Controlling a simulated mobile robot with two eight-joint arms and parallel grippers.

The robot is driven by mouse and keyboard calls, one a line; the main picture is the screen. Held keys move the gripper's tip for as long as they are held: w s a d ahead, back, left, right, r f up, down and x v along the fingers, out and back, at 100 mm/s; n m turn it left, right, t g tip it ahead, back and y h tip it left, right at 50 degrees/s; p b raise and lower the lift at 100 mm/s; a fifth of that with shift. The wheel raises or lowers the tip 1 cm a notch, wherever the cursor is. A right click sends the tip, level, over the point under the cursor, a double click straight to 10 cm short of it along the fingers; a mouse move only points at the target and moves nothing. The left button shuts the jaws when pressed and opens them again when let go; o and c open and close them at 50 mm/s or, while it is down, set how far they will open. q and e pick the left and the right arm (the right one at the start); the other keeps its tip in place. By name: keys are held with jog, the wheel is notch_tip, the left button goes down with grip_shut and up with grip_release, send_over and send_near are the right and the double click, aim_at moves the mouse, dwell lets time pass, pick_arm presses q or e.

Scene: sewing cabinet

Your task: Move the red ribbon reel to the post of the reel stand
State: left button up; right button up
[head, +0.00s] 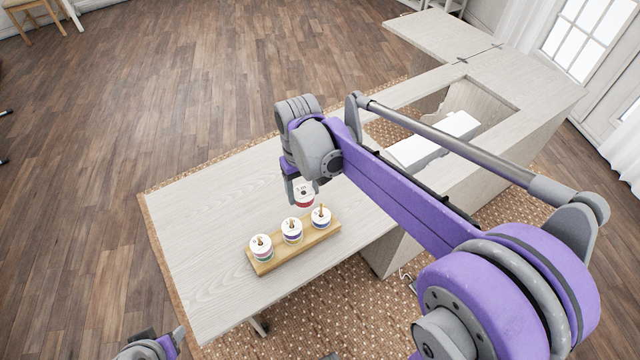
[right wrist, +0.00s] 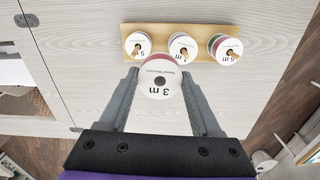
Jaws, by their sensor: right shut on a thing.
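The red ribbon reel (head: 303,203) has a white face and a red band. My right gripper (head: 303,191) is shut on it above the table, just behind the reel stand. In the right wrist view the reel (right wrist: 160,88) shows a "3 m" label and sits between the two fingers. The wooden reel stand (head: 299,254) carries three white-faced reels with wooden posts sticking up through them; it also shows in the right wrist view (right wrist: 159,32). I cannot make out a bare post. My left gripper (head: 150,347) is at the bottom left edge, partly cut off.
The pale wooden table (head: 205,220) is clear to the left of the stand. A white machine (head: 425,150) sits in the cabinet opening at right. My right arm hides part of the table and cabinet.

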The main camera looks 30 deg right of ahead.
jog(key=s+a+r+n, duration=0.1)
jog(key=a+n, duration=0.1)
jog(key=a, duration=0.5)
jog(key=s+a+r+n, duration=0.1)
jog(key=a+r+n, duration=0.1)
jog(key=a, duration=0.4)
jog(key=f+b, duration=0.1)
jog(key=f, duration=0.1)
jog(key=f+b, duration=0.1)
jog(key=f, duration=0.2)
jog(key=shift+w+a+f+b, duration=0.1)
jog(key=shift+a+f+b, duration=0.1)
jog(key=shift+f+b, duration=0.15)
jog(key=shift+r+p, duration=0.3)
jog(key=shift+r, duration=0.05)
jog(key=shift+w+f, duration=0.1)
jog(key=shift+f, duration=0.15)
jog(key=shift+f+b, duration=0.35)
jog(key=shift+f, duration=0.1)
jog(key=shift+f+b, duration=1.05)
jog(key=shift+f, duration=0.55)
